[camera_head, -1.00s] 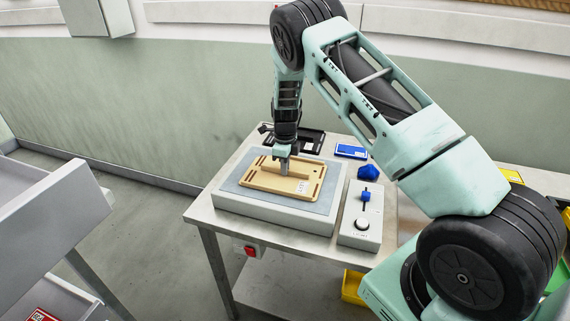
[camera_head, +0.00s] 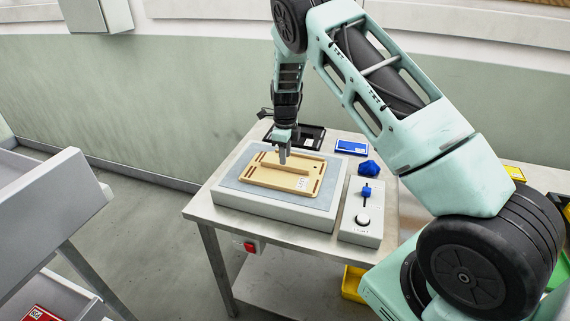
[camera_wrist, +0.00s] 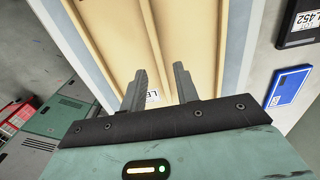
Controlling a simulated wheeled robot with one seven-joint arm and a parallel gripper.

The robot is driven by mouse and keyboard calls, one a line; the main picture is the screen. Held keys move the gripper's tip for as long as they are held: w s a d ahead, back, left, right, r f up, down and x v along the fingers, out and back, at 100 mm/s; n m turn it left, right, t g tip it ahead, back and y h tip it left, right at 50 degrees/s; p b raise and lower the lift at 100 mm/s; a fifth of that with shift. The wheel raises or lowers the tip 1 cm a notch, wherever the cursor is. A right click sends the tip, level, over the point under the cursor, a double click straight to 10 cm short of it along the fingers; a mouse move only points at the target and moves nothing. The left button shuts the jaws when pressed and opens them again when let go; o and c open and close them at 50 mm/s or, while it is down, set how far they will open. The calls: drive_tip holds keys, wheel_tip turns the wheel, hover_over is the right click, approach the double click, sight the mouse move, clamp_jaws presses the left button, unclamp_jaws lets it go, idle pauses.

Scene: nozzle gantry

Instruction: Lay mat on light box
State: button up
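The mat, a tan board (camera_head: 265,179) with a raised ridge and a white label, lies flat on the grey light box (camera_head: 275,216). Its edges appear inside the box's top surface. My gripper (camera_head: 284,160) is over the mat's ridge, pointing down. In the wrist view my gripper (camera_wrist: 160,85) has its two fingers apart with nothing clamped between them. The mat (camera_wrist: 200,45) fills the middle of that view, with part of its label showing between the fingers. Whether a fingertip touches the ridge is hard to tell.
A control box (camera_head: 361,228) with a blue slider and white knob stands right of the light box. A blue faceted object (camera_head: 369,167), a blue-framed card (camera_head: 351,147) and a black tray (camera_head: 310,138) sit behind. A grey cart (camera_head: 50,205) is at left.

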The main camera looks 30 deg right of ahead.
wheel_tip(320, 180, up, 8)
drive_tip(key=b, duration=0.2)
drive_tip(key=s+a+r+n+y, duration=0.1)
drive_tip(key=s+a+r+n, duration=0.2)
drive_tip(key=s+a+n, duration=0.65)
drive_tip(key=s+a+r+n+y, duration=0.1)
drive_tip(key=s+a+r+n, duration=0.4)
drive_tip(key=a, duration=0.7)
drive_tip(key=s+a+n, duration=0.3)
drive_tip(key=s+n, duration=0.8)
drive_tip(key=s, duration=0.1)
drive_tip(key=s+a+n+h, duration=0.1)
drive_tip(key=s+a+n, duration=0.3)
drive_tip(key=s+n, duration=0.6)
drive_tip(key=s, duration=0.3)
drive_tip(key=shift+a+f+n, duration=0.15)
drive_tip(key=shift+a+n, duration=0.05)
drive_tip(key=shift+n, duration=0.15)
wheel_tip(320, 180, down, 2)
drive_tip(key=shift+w+f+b, duration=0.1)
drive_tip(key=shift+b, duration=1.15)
